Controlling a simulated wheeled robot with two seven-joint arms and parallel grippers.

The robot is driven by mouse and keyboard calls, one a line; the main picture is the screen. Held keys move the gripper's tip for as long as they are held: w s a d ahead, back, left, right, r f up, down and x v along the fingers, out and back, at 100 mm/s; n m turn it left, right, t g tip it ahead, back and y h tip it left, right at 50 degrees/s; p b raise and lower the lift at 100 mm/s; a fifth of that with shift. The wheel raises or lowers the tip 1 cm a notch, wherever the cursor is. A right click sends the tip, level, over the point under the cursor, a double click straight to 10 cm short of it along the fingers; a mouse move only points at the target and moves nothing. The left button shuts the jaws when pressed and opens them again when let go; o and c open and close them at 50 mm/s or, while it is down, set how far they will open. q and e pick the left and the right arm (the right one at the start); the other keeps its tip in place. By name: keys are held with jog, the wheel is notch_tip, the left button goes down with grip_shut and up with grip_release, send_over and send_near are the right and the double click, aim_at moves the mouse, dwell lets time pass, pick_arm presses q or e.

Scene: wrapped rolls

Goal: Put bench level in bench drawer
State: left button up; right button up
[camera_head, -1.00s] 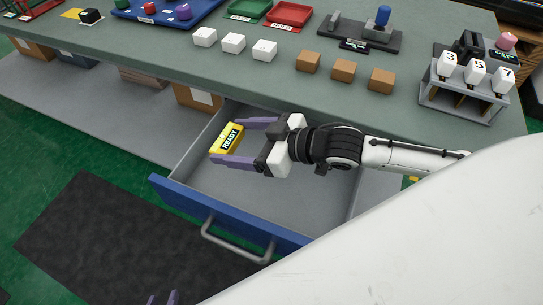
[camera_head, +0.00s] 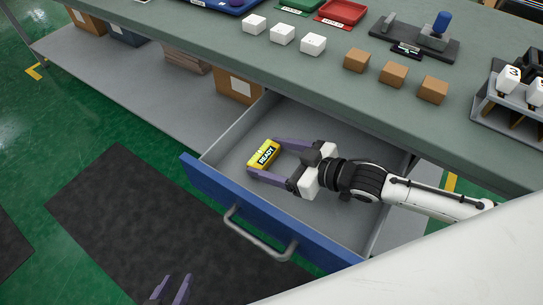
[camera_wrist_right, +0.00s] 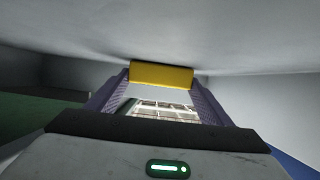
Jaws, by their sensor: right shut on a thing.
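In the right wrist view the level (camera_wrist_right: 162,75) sits between the fingertips. My left gripper (camera_head: 170,289) shows only its two purple fingers at the bottom edge, apart with nothing seen between them.
The bench top (camera_head: 330,80) overhangs the back of the drawer. White blocks (camera_head: 283,34) and brown blocks (camera_head: 394,73) stand on it. The drawer has a blue front with a grey handle (camera_head: 258,236). A dark mat (camera_head: 130,215) lies on the green floor.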

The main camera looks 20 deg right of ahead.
jog(key=o, duration=1.2)
jog(key=shift+f, duration=0.1)
jog(key=shift+c, duration=0.2)
jog(key=shift+r, duration=0.2)
jog(key=p+v, duration=0.1)
jog(key=v, duration=0.6)
jog(key=shift+s+d, duration=0.2)
